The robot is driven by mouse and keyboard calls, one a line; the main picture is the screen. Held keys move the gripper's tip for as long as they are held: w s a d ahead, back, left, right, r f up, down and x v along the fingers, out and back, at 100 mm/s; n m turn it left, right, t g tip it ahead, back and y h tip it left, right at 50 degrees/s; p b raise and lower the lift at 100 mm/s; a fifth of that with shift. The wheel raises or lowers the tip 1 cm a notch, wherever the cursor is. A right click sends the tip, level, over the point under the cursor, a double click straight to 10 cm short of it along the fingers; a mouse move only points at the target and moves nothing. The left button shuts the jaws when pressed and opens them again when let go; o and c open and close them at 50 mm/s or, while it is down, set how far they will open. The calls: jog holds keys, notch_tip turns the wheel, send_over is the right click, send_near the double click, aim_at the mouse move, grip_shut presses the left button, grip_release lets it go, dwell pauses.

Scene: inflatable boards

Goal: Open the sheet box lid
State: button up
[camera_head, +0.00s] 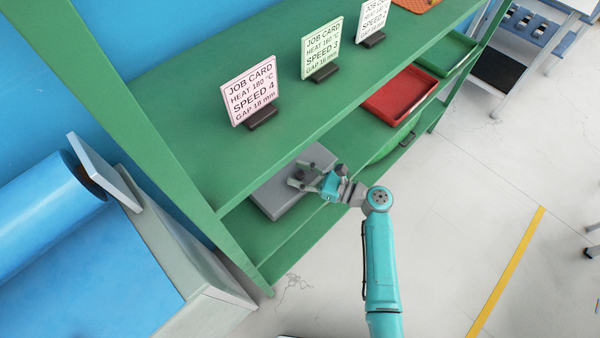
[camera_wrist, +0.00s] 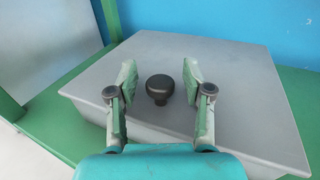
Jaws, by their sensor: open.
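The sheet box is a grey box with a flat grey lid (camera_wrist: 225,75), sitting on a green shelf below the top shelf. A dark round knob (camera_wrist: 159,88) stands up from the lid. My gripper (camera_wrist: 158,80) is open, with one finger on each side of the knob and a gap on both sides. In the head view, my gripper (camera_head: 304,178) is over the grey box (camera_head: 275,199), and partly covers it. The knob is hard to make out in the head view. The lid lies flat on the box.
The green top shelf (camera_head: 190,115) overhangs the box and carries several job cards (camera_head: 250,90). A red tray (camera_head: 400,95) and a green tray (camera_head: 446,53) stand further right. A blue roll (camera_head: 50,205) is at left. Open floor lies right.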

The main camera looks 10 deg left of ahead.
grip_shut()
jog(key=shift+w+a+r+h, duration=0.1)
jog(key=shift+r+h, duration=0.2)
jog(key=shift+r, duration=0.4)
jog(key=r+h, duration=0.1)
jog(key=r, duration=0.1)
jog(key=w+a+r+m+h, duration=0.1)
jog(key=r, duration=0.1)
jog(key=r+g+h, duration=0.1)
jog(key=r, duration=0.1)
jog(key=shift+w+a, duration=0.2)
jog(key=shift+a, duration=0.2)
jog(key=w+a+r, duration=0.3)
jog(key=a+r, duration=0.1)
jog(key=r, duration=0.1)
jog(key=shift+w+r+m, duration=0.15)
jog(key=shift+r+m, duration=0.1)
jog(key=shift+m, duration=0.05)
